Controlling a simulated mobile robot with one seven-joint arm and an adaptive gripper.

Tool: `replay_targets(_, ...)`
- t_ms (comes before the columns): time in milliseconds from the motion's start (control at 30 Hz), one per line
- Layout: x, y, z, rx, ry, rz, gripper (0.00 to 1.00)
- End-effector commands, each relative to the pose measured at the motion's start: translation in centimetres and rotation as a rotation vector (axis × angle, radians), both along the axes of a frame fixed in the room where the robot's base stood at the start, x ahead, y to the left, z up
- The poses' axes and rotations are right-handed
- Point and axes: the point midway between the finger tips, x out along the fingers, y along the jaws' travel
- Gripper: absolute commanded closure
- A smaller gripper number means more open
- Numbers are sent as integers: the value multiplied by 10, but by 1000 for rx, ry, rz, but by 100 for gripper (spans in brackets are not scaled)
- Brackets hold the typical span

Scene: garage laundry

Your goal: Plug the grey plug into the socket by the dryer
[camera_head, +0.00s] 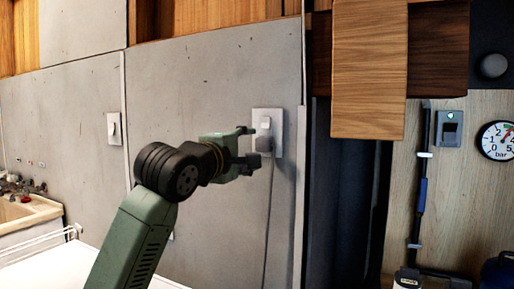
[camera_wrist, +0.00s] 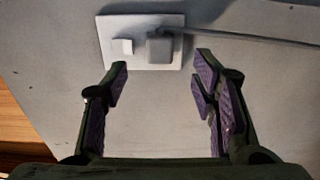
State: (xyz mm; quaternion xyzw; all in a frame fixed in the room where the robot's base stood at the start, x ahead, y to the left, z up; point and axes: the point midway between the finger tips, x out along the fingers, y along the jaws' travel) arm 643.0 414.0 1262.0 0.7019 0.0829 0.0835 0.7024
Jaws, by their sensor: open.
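The socket plate (camera_head: 258,116) is pale and fixed to the grey wall; it also shows in the wrist view (camera_wrist: 172,20). It carries a small white switch (camera_wrist: 126,46). The grey plug (camera_wrist: 160,47) sits against the plate beside the switch, at the plate's lower part in the head view (camera_head: 265,143). It looks seated in the socket, though its pins are hidden. Its cord (camera_head: 268,215) hangs down the wall. My gripper (camera_wrist: 161,64) is open and empty, its fingers apart just short of the plug; in the head view it (camera_head: 251,146) faces the plate.
A second wall switch (camera_head: 114,128) is to the left. A sink (camera_head: 17,208) stands at the far left, and a white surface (camera_head: 75,265) lies below my arm. A wooden cabinet (camera_head: 369,70) and a pressure gauge (camera_head: 496,140) are to the right. The wall around the plate is clear.

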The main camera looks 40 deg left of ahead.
Motion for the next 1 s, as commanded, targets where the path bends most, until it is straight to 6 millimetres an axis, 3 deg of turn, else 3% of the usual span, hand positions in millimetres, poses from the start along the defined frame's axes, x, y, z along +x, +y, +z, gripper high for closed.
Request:
replay_targets(100, -23, -5, 0, 2, 0, 2, 47)
replay_targets(300, -45, -11, 0, 0, 0, 0, 47)
replay_targets(1000, -48, -12, 0, 0, 0, 0, 47)
